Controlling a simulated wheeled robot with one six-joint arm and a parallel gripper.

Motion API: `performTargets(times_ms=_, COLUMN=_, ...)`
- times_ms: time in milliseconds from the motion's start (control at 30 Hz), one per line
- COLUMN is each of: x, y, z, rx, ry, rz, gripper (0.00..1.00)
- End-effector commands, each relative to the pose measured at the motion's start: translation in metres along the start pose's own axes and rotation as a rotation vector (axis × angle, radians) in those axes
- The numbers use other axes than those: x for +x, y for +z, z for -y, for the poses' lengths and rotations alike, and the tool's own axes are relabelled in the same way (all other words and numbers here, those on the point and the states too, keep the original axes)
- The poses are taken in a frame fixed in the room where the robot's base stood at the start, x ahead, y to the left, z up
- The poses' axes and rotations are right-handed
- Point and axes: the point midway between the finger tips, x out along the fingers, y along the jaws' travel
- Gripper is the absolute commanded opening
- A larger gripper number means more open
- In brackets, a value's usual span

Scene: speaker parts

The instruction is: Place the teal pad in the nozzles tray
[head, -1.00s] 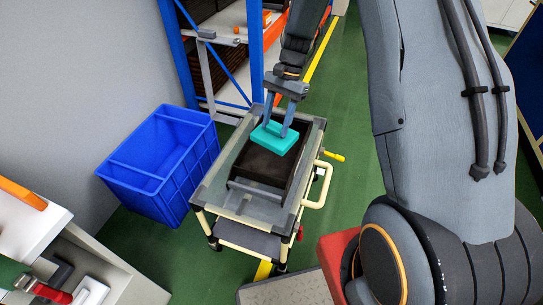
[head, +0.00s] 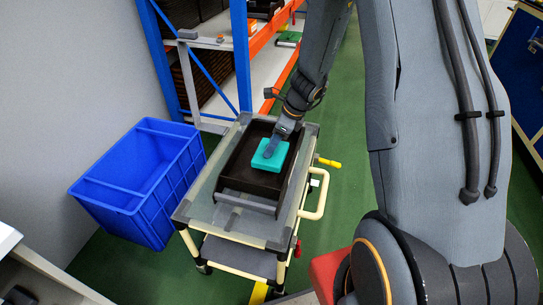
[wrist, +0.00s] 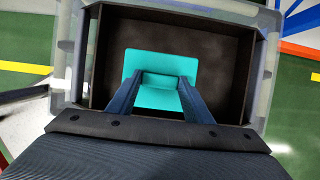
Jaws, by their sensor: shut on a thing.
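The teal pad (head: 270,154) is a flat rounded block, seen over the dark tray on the cart. My gripper (head: 272,149) is shut on it from above; in the wrist view the two fingers (wrist: 160,95) grip the teal pad (wrist: 160,66). The dark open tray (head: 247,181), which I take for the nozzles tray, surrounds the pad in the wrist view, where its wall (wrist: 245,75) shows at the right. The pad is inside the tray's outline, near its far part. I cannot tell whether it touches the tray floor. The tray looks otherwise empty.
The tray stands on a cart (head: 200,210) with a cream tube frame. A blue crate (head: 140,180) is left of the cart. A blue and orange shelf rack (head: 243,60) stands behind.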

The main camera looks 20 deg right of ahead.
Motion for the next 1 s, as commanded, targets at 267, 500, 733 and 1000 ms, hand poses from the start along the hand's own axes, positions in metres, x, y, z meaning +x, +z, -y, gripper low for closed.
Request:
performTargets(times_ms=267, x=0.030, y=-0.012, z=0.000, rx=0.000, ry=0.002, rz=-0.001, gripper=0.14)
performTargets(times_ms=500, x=0.042, y=-0.017, z=0.001, rx=-0.002, ry=0.000, rz=0.000, gripper=0.14)
performTargets(times_ms=733, x=0.043, y=-0.017, z=0.000, rx=-0.003, ry=0.000, rz=0.000, gripper=0.14)
performTargets(times_ms=1000, x=0.044, y=-0.018, z=0.000, rx=-0.003, ry=0.000, rz=0.000, gripper=0.65)
